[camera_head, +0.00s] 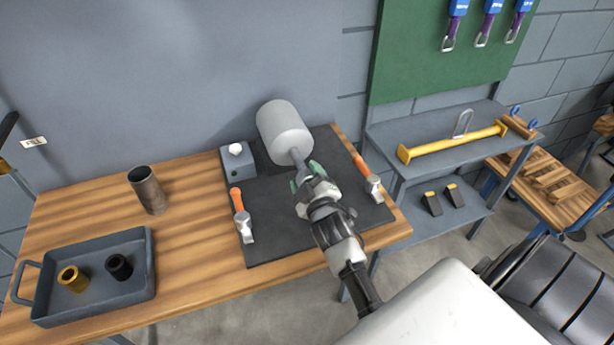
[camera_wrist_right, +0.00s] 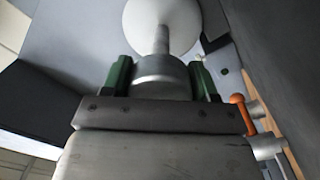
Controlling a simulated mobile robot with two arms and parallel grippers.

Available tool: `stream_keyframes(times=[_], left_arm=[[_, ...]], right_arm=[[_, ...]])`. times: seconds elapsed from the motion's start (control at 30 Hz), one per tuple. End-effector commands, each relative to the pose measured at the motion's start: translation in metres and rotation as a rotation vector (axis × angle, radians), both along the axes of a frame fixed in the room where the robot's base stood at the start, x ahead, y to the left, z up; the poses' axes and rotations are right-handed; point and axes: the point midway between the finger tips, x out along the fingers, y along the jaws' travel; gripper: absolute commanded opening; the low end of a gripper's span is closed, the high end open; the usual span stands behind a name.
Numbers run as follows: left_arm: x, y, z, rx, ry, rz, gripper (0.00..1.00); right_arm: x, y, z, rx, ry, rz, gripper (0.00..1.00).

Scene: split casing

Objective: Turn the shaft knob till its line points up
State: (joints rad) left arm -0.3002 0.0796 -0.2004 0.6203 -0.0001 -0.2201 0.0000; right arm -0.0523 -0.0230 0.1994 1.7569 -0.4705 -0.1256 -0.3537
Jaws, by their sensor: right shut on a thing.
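A pale grey cylindrical casing (camera_head: 284,130) sits at the back of the dark mat, with a shaft coming out of its front. My right gripper (camera_head: 303,176) is at the end of this shaft. In the right wrist view the green fingers stand on both sides of the grey shaft knob (camera_wrist_right: 161,78) and are shut on it. The casing's round face (camera_wrist_right: 185,22) is beyond the knob at the top of that view. I cannot see the knob's line. My left gripper is not in view.
A grey box with a white button (camera_head: 237,160) is left of the casing. A tube (camera_head: 147,190) and a tray (camera_head: 87,308) stand on the left of the bench.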

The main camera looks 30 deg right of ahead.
Motion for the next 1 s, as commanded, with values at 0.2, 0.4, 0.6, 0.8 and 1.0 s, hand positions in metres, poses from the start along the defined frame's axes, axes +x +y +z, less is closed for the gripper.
stream_keyframes(times=[0.2, 0.4, 0.6, 0.8, 1.0], left_arm=[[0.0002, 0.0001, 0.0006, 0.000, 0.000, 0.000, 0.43], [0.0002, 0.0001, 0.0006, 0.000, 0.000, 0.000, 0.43], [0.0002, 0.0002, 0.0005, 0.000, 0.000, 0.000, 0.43], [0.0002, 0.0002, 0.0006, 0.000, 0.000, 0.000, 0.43], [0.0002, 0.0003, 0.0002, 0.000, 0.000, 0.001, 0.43]], right_arm=[[-0.0002, -0.0003, -0.0007, 0.024, -0.004, 0.000, 0.35], [-0.0002, -0.0003, -0.0008, 0.025, -0.004, 0.000, 0.35], [-0.0002, -0.0003, -0.0008, 0.023, -0.004, 0.000, 0.69], [-0.0001, -0.0002, -0.0005, 0.023, -0.005, -0.001, 0.84], [-0.0021, 0.0004, -0.0009, 0.023, -0.004, 0.000, 0.84]])
